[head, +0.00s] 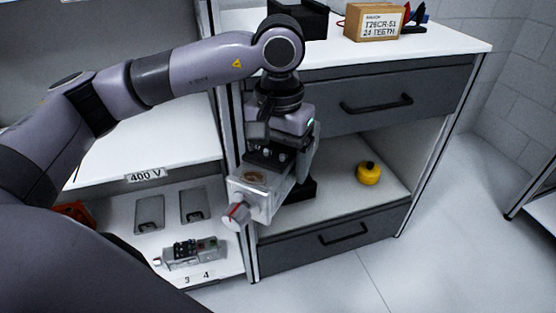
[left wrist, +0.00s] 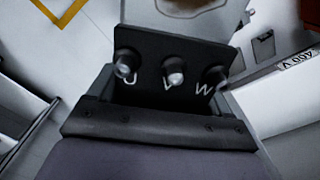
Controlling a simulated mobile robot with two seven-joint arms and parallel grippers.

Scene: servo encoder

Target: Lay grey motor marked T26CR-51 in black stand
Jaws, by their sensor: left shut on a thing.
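My left gripper (head: 286,150) is shut on a grey motor (head: 262,198) and holds it in front of the open shelf of the cabinet. The motor has a pale box-like body, and a round end with a red mark faces lower left. A black terminal plate (left wrist: 172,72) with studs lettered U, V and W fills the middle of the left wrist view. No T26CR-51 marking is readable on the motor. A black block (head: 304,189), possibly the stand, shows partly behind the motor at the shelf; the rest is hidden. I cannot tell whether they touch. My right gripper is not in view.
A yellow round object (head: 368,173) sits on the shelf to the right. A cardboard box (head: 375,23) labelled T26CR-51 24 TEETH and a black box (head: 292,20) stand on the cabinet top. A grey device (head: 193,253) lies on the left bench, below a 400 V label.

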